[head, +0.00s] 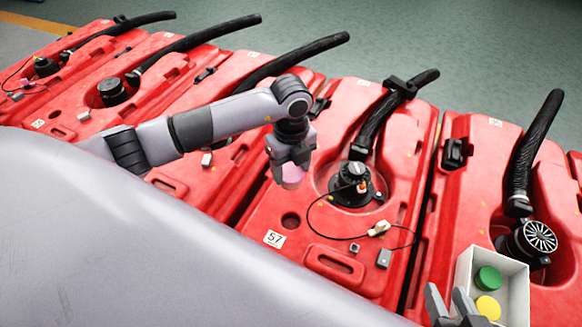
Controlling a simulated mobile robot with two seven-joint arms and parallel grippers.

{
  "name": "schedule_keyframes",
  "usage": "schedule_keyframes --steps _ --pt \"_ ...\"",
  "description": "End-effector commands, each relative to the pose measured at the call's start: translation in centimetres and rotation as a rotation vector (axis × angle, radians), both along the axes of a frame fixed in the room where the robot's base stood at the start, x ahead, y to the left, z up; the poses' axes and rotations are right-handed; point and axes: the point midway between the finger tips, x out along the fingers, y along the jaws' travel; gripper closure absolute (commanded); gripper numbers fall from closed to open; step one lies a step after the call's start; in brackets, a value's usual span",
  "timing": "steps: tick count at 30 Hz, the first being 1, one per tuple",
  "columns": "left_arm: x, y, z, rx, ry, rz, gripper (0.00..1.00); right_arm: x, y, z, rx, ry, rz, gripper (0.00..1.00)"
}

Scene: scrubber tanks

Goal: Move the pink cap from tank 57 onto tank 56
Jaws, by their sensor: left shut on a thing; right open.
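My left gripper (291,162) is shut on the pink cap (292,178), holding it pointing down. In the picture they are over the left part of the red tank 57 (318,236), whose "57" label is readable. A round, dark opening (290,221) in tank 57 shows uncovered just below the cap. Tank 56 cannot be picked out, as no other label is readable; my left arm covers part of the tank to the left of tank 57.
The white box (514,300) holds a green cap (488,279) and a yellow cap (488,307). A black fitting (350,181) with a thin cable stands on tank 57. Black hoses (395,110) rise from the tanks. Grey floor lies behind the row.

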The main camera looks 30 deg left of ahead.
Motion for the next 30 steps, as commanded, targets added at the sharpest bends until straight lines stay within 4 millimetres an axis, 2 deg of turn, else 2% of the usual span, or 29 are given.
schedule_keyframes --steps 30 --pt "0.0 0.0 1.5 0.0 0.0 0.0 0.78 0.0 0.0 1.5 0.001 -0.001 0.001 0.57"
